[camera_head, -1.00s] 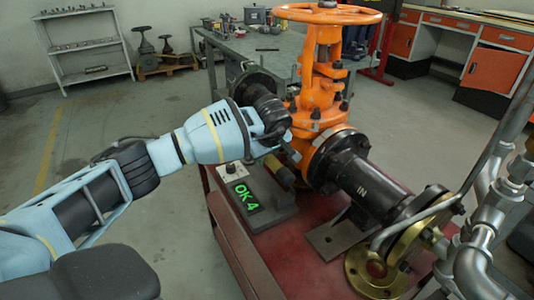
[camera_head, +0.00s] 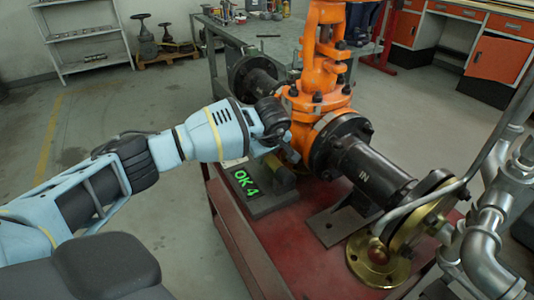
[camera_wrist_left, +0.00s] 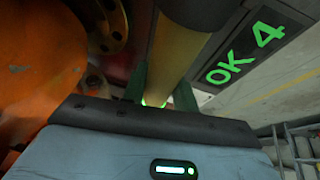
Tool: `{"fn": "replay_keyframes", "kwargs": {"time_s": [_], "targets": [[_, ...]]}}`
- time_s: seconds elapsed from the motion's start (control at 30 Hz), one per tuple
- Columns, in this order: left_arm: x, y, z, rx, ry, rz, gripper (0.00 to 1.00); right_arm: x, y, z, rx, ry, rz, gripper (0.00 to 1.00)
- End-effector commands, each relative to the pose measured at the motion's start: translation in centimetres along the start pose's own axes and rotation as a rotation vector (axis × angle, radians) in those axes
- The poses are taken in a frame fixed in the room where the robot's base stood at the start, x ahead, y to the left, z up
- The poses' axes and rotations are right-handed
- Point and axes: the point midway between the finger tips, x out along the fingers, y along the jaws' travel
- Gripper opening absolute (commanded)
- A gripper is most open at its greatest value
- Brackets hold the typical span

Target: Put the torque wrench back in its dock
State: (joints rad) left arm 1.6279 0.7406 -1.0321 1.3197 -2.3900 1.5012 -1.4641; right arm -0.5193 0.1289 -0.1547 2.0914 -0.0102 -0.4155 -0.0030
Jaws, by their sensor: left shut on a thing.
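The torque wrench shows as a yellow-brown cylinder (camera_head: 279,172) with a dark end, below my left gripper (camera_head: 284,147). In the left wrist view the wrench (camera_wrist_left: 183,45) lies between the green fingers of my left gripper (camera_wrist_left: 162,90), which is shut on it. The dock (camera_head: 268,205) is a grey block on the red bench, with a green "OK 4" display (camera_head: 244,182). The wrench's dark end is close at the dock; I cannot tell if it is seated. My gripper hides the rest of the wrench. My right gripper is not in view.
The orange gate valve (camera_head: 318,110) stands just right of my gripper. A black pipe marked "IN" (camera_head: 362,172) runs to a brass flange (camera_head: 378,262). Silver pipes (camera_head: 485,235) rise at the right. The red bench top (camera_head: 300,255) is bare in front of the dock.

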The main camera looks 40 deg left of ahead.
Motion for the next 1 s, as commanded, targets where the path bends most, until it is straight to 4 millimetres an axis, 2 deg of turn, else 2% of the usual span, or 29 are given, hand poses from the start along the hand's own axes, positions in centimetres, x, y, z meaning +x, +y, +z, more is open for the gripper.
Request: {"fn": "replay_keyframes", "kwargs": {"time_s": [0.37,0.4,0.57,0.83,1.0], "targets": [[-0.1,0.1,-0.1,-0.002,0.002,0.005,0.0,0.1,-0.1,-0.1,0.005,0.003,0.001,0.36],[-0.1,0.1,-0.1,-0.002,0.002,0.005,0.34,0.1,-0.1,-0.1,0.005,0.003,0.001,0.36],[0.0,0.1,-0.1,-0.001,0.002,0.003,0.54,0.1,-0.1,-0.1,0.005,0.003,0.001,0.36],[0.2,-0.1,0.1,0.001,-0.001,-0.003,0.54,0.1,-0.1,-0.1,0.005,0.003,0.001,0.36],[-1.4,0.0,0.0,0.001,0.001,0.001,0.54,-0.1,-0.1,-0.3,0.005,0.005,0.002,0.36]]}}
